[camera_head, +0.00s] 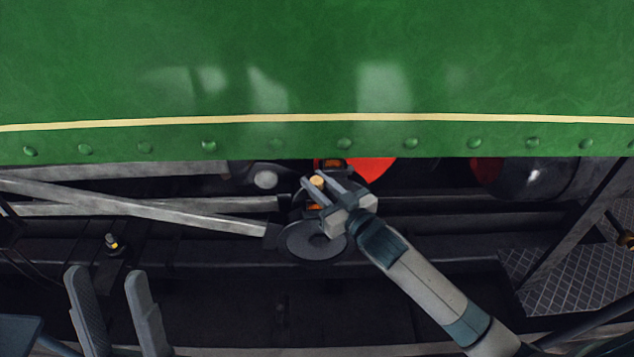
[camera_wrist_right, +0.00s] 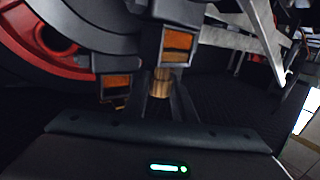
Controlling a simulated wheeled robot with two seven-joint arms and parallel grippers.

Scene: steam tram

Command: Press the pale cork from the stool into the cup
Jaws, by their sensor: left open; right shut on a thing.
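My right gripper (camera_head: 314,182) is shut on the pale cork (camera_head: 317,181), a small tan piece between its fingertips, in front of the dark rod gear under the green panel. In the right wrist view the cork (camera_wrist_right: 160,84) shows as a tan cylinder between the two dark fingers (camera_wrist_right: 160,95), close below an orange-faced metal block. I cannot make out the cup for certain among the rod parts. The stool is not in view. My left gripper (camera_head: 115,300) is open and empty at the lower left.
The green riveted panel (camera_head: 320,70) overhangs the gear. Grey rods (camera_head: 150,213) cross at left, and a dark disc (camera_head: 313,240) sits just below my right gripper. A small dark fitting (camera_head: 112,244) stands at left. A red wheel (camera_wrist_right: 40,45) is close by in the wrist view.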

